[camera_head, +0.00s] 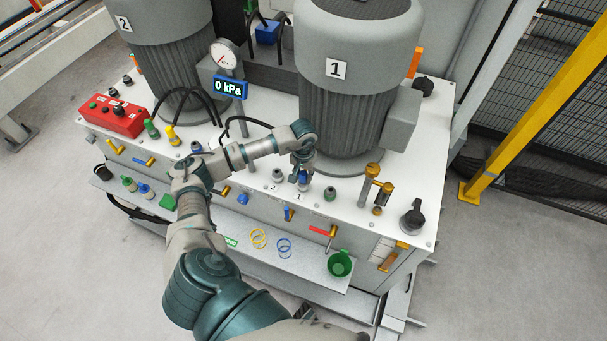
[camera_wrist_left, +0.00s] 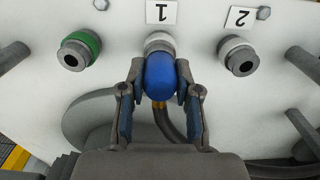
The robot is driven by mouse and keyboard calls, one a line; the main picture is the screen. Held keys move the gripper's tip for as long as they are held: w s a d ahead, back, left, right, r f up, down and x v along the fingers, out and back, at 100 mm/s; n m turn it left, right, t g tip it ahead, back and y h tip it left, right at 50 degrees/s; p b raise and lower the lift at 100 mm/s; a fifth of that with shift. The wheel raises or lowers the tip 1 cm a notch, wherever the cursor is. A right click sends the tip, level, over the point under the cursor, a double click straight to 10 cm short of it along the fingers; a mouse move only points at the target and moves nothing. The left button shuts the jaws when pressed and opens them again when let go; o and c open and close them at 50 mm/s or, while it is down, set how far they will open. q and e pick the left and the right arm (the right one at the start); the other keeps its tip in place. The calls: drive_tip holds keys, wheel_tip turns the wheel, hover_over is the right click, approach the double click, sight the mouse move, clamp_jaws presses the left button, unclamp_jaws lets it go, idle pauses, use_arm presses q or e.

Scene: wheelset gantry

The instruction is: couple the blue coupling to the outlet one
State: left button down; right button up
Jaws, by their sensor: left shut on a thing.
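The blue coupling (camera_wrist_left: 160,75) is between the fingers of my left gripper (camera_wrist_left: 160,88), which is shut on it. In the head view my left gripper (camera_head: 303,176) is above the deck's front edge, with the blue coupling (camera_head: 304,178) showing small between the fingers. Outlet one (camera_wrist_left: 159,42), a grey ringed fitting by the "1" label (camera_wrist_left: 163,12), lies directly in line with the coupling. The coupling's end overlaps it in the wrist view; I cannot tell whether they are joined or just touching. A hose (camera_wrist_left: 168,120) shows behind the coupling. My right gripper is not in view.
Outlet two (camera_wrist_left: 237,55) and a green-ringed fitting (camera_wrist_left: 79,50) flank outlet one. Motor 1 (camera_head: 347,110) stands close behind the gripper. A gauge (camera_head: 224,55) has a display (camera_head: 230,88) reading 0 kPa. A front shelf (camera_head: 315,268) holds rings and a green cup (camera_head: 340,263).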

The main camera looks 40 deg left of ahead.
use_arm(q)
drive_tip(key=c, duration=0.7)
unclamp_jaws()
drive_tip(key=shift+c, duration=0.2)
wheel_tip(320, 180, up, 12)
drive_tip(key=shift+f, duration=0.15)
